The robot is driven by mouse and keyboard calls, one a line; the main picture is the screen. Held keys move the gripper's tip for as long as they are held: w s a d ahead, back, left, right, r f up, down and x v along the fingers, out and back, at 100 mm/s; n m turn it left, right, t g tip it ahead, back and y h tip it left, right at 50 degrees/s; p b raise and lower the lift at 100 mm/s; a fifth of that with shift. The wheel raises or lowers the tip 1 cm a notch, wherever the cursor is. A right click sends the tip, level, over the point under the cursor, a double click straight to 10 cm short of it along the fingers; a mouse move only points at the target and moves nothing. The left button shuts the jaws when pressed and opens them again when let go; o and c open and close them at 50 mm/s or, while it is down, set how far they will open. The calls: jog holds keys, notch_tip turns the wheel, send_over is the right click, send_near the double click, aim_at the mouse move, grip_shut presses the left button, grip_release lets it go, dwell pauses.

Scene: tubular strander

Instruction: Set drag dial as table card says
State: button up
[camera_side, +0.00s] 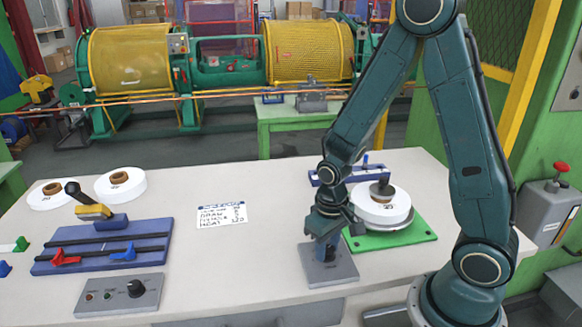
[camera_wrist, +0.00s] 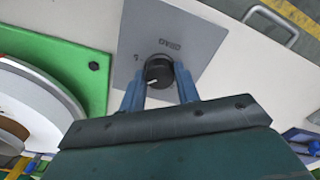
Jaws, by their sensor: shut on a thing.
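The drag dial (camera_wrist: 158,72) is a round black knob with a white pointer mark, on a grey plate (camera_wrist: 185,32) lettered DRAG. My gripper (camera_wrist: 160,88) has its two blue fingers on either side of the knob, shut on it. In the side view my gripper (camera_side: 326,250) points straight down over the same plate (camera_side: 342,275) and hides most of the knob. The white table card (camera_side: 222,215) lies flat left of my gripper, with a blue heading and handwritten lines too small to read surely. The dial's scale is not clearly readable.
A green base (camera_side: 415,238) with a white reel (camera_side: 380,205) stands close behind the plate. A blue fixture (camera_side: 95,240) with red and blue clamps and a grey box (camera_side: 118,295) with another black knob are at the left. The table between is clear.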

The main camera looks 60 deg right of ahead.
aim_at(327, 249)
jog(key=m, duration=0.5)
jog(key=shift+m, duration=0.3)
jog(key=m, duration=0.4)
jog(key=shift+m, duration=0.4)
jog(key=o, duration=1)
jog(key=shift+r, duration=0.1)
jog(key=shift+r, duration=6.85)
jog(key=shift+r, duration=0.1)
